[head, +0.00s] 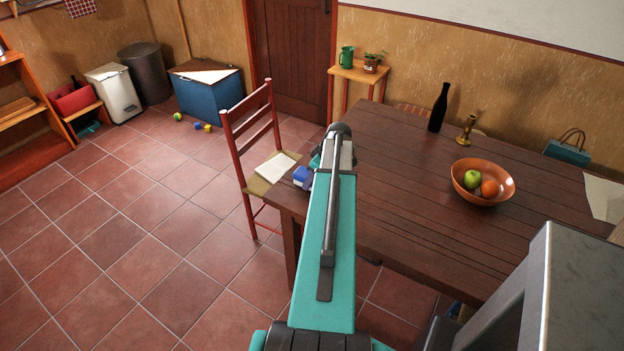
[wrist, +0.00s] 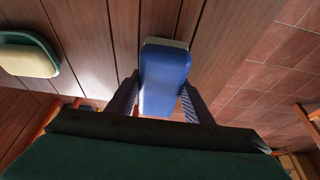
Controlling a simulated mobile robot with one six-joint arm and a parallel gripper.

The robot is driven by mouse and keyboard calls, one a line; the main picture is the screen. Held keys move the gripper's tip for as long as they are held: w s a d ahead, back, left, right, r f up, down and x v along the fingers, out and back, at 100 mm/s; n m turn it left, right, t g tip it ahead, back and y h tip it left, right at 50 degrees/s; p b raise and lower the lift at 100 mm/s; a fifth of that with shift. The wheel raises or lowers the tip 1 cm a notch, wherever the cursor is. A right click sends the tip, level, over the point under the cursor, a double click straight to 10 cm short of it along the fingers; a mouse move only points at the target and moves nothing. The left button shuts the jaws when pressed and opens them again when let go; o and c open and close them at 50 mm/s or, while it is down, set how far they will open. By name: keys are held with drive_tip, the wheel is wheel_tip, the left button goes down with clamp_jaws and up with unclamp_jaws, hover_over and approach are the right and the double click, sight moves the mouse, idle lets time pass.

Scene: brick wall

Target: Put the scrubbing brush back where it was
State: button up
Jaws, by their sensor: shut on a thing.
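The scrubbing brush (wrist: 163,78) is a blue block with a cream layer along its far edge. In the wrist view it sits between the two fingers of my gripper (wrist: 160,100), which is shut on it. Table planks show behind it; I cannot tell whether it touches them. In the head view a blue block (head: 303,178), which looks like the brush, shows beside my arm at the near left corner of the wooden table (head: 400,165). My arm hides most of my gripper there.
A green and cream object (wrist: 25,58) lies on the planks at the left of the wrist view. A chair (head: 262,165) with a white paper stands against the table's left side. A fruit bowl (head: 482,188), dark bottle (head: 438,108) and brass candlestick (head: 466,130) stand farther right.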

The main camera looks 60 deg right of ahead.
drive_tip(key=shift+f, duration=0.35)
drive_tip(key=shift+f, duration=0.2)
drive_tip(key=o, duration=1)
drive_tip(key=shift+r, duration=0.3)
drive_tip(key=shift+b+v, duration=1.5)
drive_tip(key=shift+v, duration=4.4)
